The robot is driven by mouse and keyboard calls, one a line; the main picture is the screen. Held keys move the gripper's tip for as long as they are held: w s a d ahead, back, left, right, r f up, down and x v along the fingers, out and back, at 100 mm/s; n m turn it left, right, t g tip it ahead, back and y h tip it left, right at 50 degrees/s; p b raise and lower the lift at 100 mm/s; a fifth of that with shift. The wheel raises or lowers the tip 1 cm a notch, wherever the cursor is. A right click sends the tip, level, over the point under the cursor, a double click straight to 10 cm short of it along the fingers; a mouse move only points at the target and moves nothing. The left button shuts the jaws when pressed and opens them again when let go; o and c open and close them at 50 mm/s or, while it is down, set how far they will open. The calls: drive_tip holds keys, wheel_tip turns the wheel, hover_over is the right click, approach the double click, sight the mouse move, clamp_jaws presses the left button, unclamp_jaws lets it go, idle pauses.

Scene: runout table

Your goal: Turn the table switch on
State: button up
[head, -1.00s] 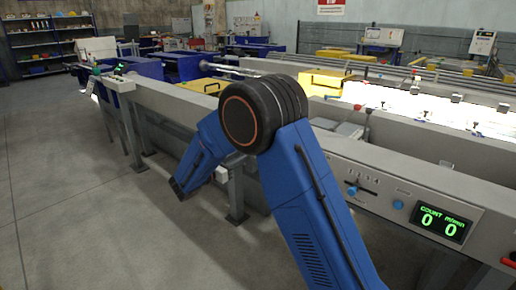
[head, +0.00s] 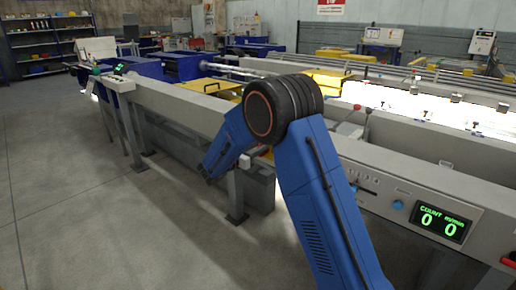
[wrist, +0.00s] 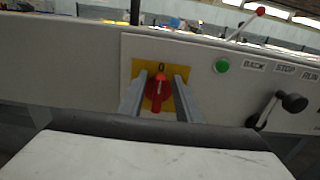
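The table switch (wrist: 157,92) is a red rotary knob on a yellow plate (wrist: 152,70) in the wrist view. A "0" is marked above it, and its grip stands about upright. My gripper (wrist: 158,100) is open, with one grey finger on each side of the knob. A small gap of yellow shows between the knob and each finger. Whether the fingertips reach the panel is hard to tell. In the head view the switch and my gripper are hidden behind my blue arm.
Right of the switch are a green button (wrist: 221,65), labels reading BACK, STOP and RUN, and a black-knobbed lever (wrist: 292,102). A red-tipped lever (wrist: 260,10) rises above the panel. Open floor (head: 80,200) lies left.

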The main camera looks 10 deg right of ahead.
sight(263, 155)
clamp_jaws()
drive_tip(key=shift+m, duration=0.3)
drive_tip(key=f+m, duration=0.1)
drive_tip(key=m, duration=0.4)
drive_tip(key=s+d+m, duration=0.1)
drive_tip(key=m, duration=0.5)
drive_tip(key=s+f+m, duration=0.1)
drive_tip(key=m, duration=0.5)
drive_tip(key=shift+s+d+f, duration=0.1)
drive_tip(key=shift+d+f, duration=0.15)
drive_tip(key=shift+f, duration=0.1)
drive_tip(key=shift+m, duration=0.3)
